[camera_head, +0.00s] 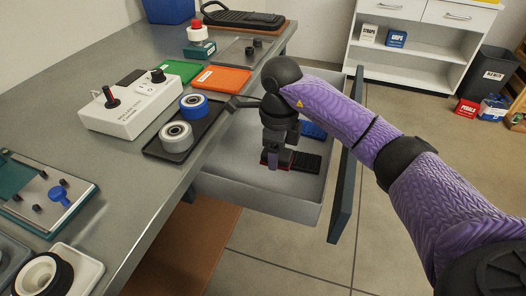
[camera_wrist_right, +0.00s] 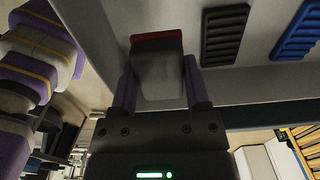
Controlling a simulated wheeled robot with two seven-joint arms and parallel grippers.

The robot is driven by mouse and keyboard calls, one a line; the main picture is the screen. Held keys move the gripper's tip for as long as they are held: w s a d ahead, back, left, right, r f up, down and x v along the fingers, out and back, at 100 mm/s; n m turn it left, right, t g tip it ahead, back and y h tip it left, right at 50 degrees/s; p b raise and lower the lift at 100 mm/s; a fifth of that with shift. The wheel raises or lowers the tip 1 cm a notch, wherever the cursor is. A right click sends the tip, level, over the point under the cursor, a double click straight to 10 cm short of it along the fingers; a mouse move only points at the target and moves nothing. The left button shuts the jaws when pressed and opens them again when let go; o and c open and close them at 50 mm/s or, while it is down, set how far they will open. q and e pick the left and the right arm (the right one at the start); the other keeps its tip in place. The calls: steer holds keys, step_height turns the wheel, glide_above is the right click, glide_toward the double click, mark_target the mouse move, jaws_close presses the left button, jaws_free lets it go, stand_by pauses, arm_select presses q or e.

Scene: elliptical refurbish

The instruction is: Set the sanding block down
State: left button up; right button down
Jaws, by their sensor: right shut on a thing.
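The sanding block, grey with a red face, is between the two fingers of my right gripper (camera_wrist_right: 158,82) in the right wrist view, where the block (camera_wrist_right: 157,68) fills the gap. In the head view my right gripper (camera_head: 274,158) points down inside the open drawer (camera_head: 235,187), with the block (camera_head: 286,160) at its fingertips, partly hidden by the fingers. I cannot tell whether the block touches the drawer floor. My left gripper is in neither view.
In the drawer, a black ribbed piece (camera_head: 306,163) lies right beside the block and a blue ribbed piece (camera_head: 313,130) lies farther back. The drawer front (camera_head: 345,165) stands to the right. The bench (camera_head: 120,160) holds a black tray with two rollers and a white control box (camera_head: 130,110).

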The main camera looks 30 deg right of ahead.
mark_target(275, 186)
step_height(275, 186, down, 9)
steer(key=b, duration=0.3)
steer(key=shift+r, duration=0.35)
steer(key=shift+f, duration=0.1)
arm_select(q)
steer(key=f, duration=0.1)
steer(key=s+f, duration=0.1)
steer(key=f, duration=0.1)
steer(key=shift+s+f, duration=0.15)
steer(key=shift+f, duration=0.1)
arm_select(e)
steer(key=shift+c, duration=0.3)
jaws_free()
step_height(275, 186, up, 12)
steer(key=p, duration=0.5)
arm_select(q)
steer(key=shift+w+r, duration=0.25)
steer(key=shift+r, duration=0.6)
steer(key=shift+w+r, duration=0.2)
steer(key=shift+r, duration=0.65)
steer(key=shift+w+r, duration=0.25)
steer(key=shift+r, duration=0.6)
